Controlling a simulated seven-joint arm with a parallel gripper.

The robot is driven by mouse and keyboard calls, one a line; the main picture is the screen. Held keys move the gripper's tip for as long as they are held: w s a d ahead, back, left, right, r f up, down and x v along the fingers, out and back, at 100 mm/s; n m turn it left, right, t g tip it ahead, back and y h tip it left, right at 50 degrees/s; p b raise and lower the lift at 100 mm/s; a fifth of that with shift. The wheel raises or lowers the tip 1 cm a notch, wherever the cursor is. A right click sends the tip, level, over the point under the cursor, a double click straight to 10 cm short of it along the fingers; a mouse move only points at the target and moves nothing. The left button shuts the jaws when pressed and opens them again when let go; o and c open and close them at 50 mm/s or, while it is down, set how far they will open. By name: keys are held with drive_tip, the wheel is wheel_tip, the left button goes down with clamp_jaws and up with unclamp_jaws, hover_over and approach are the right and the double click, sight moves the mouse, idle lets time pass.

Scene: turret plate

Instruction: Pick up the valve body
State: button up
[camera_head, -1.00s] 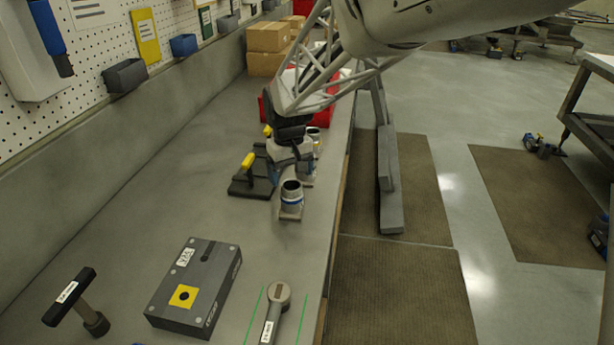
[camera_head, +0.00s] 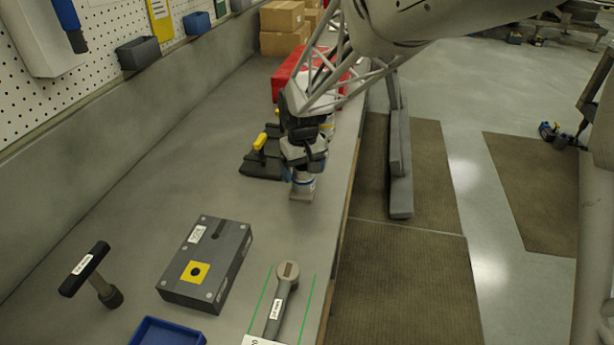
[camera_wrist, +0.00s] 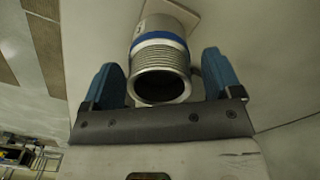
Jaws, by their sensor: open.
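The valve body (camera_head: 303,184) is a short grey cylinder with a blue band, upright on a small square base on the bench. In the wrist view the valve body (camera_wrist: 160,65) shows its threaded open mouth and blue band between the two blue fingers. My gripper (camera_head: 305,165) is directly over it in the head view and hides its top. My gripper (camera_wrist: 162,82) is open, with one finger on each side of the valve body. Gaps show beside it, and I see no clear contact.
A dark fixture with yellow handles (camera_head: 262,158) stands close left of my gripper. A red bin (camera_head: 290,78) and cardboard boxes (camera_head: 282,28) are behind. A grey block (camera_head: 207,262), T-handle tool (camera_head: 90,275), torque wrench (camera_head: 282,300) and blue tray (camera_head: 165,333) lie in front.

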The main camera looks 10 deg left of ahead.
drive_tip(key=c, duration=1.4)
drive_tip(key=shift+r, duration=0.25)
drive_tip(key=shift+r, duration=1.45)
drive_tip(key=shift+s+d+r, duration=0.15)
drive_tip(key=shift+s+r, duration=0.05)
drive_tip(key=s+d+r, duration=0.1)
drive_tip(key=s+d, duration=0.6)
drive_tip(key=s, duration=0.6)
drive_tip(key=shift+s+d+r, duration=0.15)
drive_tip(key=shift+s+d, duration=0.1)
drive_tip(key=shift+d, duration=0.1)
drive_tip(key=shift+w, duration=0.1)
